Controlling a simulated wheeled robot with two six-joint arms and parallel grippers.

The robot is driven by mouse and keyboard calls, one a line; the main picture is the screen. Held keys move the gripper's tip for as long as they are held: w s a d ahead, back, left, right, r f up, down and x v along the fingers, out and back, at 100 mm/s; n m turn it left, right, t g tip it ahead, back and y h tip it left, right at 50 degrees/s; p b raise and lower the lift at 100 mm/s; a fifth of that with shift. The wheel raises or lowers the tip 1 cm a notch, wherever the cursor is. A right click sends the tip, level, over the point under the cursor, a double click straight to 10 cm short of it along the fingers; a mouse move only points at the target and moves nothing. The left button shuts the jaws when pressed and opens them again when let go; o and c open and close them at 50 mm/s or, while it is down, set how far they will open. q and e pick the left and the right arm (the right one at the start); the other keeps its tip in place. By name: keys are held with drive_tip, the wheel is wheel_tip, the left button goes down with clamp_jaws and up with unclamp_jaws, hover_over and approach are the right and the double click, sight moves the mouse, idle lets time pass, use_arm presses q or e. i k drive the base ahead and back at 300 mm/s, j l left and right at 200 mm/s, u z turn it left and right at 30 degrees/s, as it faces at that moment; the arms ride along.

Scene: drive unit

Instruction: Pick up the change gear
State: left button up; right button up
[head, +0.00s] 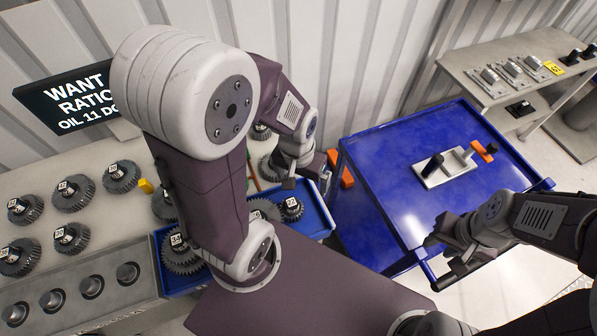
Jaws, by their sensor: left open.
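Several dark toothed gears with white number tags are in the head view; I cannot tell which is the change gear. Some stand on the pale bench, such as one gear (120,178) at the left. A small gear (291,209) and a large gear (180,257) are in the blue tray (318,222), partly behind my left arm. My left gripper (306,181) is open, above the tray's far right part, near the small gear and apart from it. My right gripper (447,262) is by the blue cart's front edge; its jaw opening is unclear.
The blue cart (400,190) carries a metal plate with a black handle (440,170) and is otherwise mostly clear. A sign (70,100) reads "WANT RATIO", partly covered by my arm. A side bench (470,65) holds metal parts. Round sockets (90,287) line the bench front.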

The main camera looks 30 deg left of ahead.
sight(181, 243)
drive_tip(key=k+u, duration=0.15)
drive_tip(key=u, duration=2.55)
